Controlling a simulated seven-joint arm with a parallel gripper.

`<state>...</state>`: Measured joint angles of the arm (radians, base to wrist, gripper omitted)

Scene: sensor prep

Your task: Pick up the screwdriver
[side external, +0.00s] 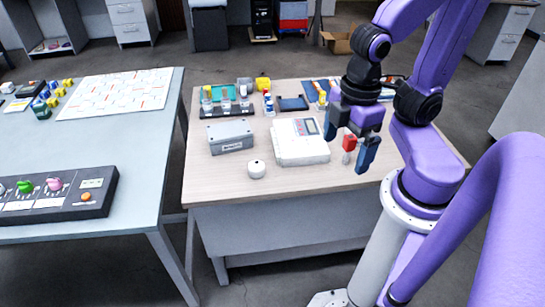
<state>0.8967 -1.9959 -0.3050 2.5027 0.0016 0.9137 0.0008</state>
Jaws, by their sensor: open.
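My gripper (350,148) is open above the right part of the wooden-topped table, its dark blue-grey fingers pointing down and spread apart. A small item with a red top (349,143) and a pale lower part shows between the fingers in the picture. I cannot tell whether it is between them in depth or stands on the table behind. No screwdriver can be made out for certain. Small yellow, red and white pieces (321,97) lie on a dark blue mat left of the gripper, too small to name. My arm hides part of the table's back right.
A dark rack (227,112) with small containers stands behind. The front strip of the table is clear. A second table (150,140) stands at left.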

